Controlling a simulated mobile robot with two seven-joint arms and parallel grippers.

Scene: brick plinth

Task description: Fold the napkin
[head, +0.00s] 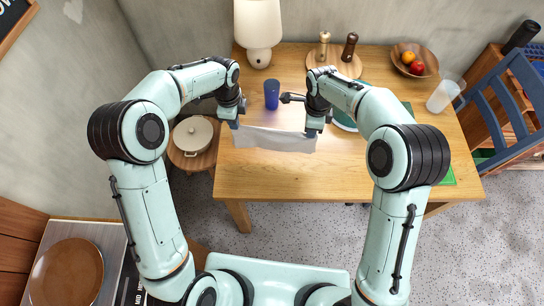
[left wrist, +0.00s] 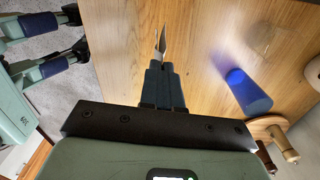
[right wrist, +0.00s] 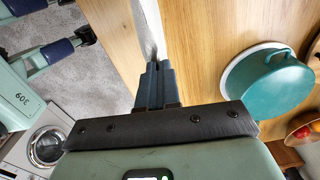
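The napkin (head: 275,139) is a pale grey-white cloth stretched between my two grippers over the left part of the wooden table. Its upper edge runs nearly straight between them and its lower part hangs or trails toward me. My left gripper (head: 234,125) is shut on its left end; a small pale tip of cloth (left wrist: 160,42) shows past the fingers in the left wrist view. My right gripper (head: 312,133) is shut on its right end; a narrow strip of cloth (right wrist: 148,30) extends from the fingers in the right wrist view. I cannot tell whether the lower edge touches the table.
A blue cup (head: 271,94) stands just behind the napkin. A teal pot (right wrist: 268,84) is right of my right gripper. A lamp (head: 258,25), mills on a round board (head: 345,67) and a fruit bowl (head: 414,60) stand farther back. The table front (head: 285,180) is clear.

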